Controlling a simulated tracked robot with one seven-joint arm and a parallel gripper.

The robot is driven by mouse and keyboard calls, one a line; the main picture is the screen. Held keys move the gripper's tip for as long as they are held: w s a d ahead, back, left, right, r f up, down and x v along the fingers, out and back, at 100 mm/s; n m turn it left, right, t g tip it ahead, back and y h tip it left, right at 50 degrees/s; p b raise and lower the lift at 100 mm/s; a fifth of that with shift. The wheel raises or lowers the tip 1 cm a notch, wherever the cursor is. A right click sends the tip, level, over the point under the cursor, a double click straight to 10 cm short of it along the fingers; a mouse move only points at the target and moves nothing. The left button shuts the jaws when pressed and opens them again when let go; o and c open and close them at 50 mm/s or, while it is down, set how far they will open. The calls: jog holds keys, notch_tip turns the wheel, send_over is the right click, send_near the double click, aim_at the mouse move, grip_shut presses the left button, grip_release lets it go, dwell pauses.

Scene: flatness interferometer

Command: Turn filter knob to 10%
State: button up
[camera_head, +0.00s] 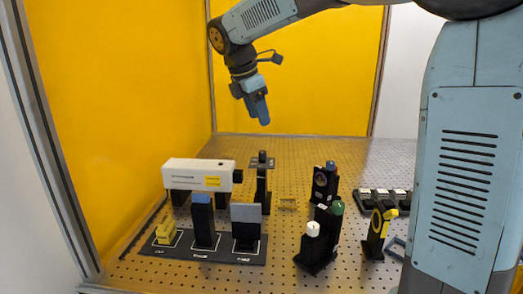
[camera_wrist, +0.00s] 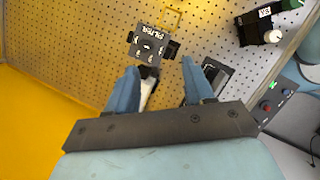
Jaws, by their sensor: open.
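The filter unit (camera_head: 262,163) is a dark post with a flat plate on top, standing just right of the white laser box in the head view. In the wrist view its plate (camera_wrist: 150,46) is marked FILTER and has several small marks around a dark central knob (camera_wrist: 150,46). The marks are too small to read, so the knob setting cannot be told. My gripper (camera_head: 264,118) is open and empty, above the filter unit and apart from it. In the wrist view the plate lies beyond the two blue fingertips (camera_wrist: 160,70), slightly left of their middle.
The white laser box (camera_head: 200,175) stands left of the filter unit. A dark mat (camera_head: 215,256) with stands is in front. A white-capped post (camera_head: 313,229) and a yellow ring mount (camera_head: 379,230) stand to the right. Yellow panels (camera_head: 120,90) close the left and back.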

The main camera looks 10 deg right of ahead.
aim_at(262, 152)
jog(key=w+f+n, duration=0.1)
jog(key=w+f, duration=0.1)
jog(key=f, duration=0.2)
jog(key=w+d+f, duration=0.1)
jog(key=w+f, duration=0.1)
jog(key=f, duration=0.2)
jog(key=w+f+n, duration=0.1)
jog(key=w+f, duration=0.1)
jog(key=f, duration=0.3)
jog(key=shift+d+n, duration=0.25)
jog(key=shift+n, duration=0.05)
grip_shut()
jog(key=shift+d, duration=0.15)
dwell(0.4)
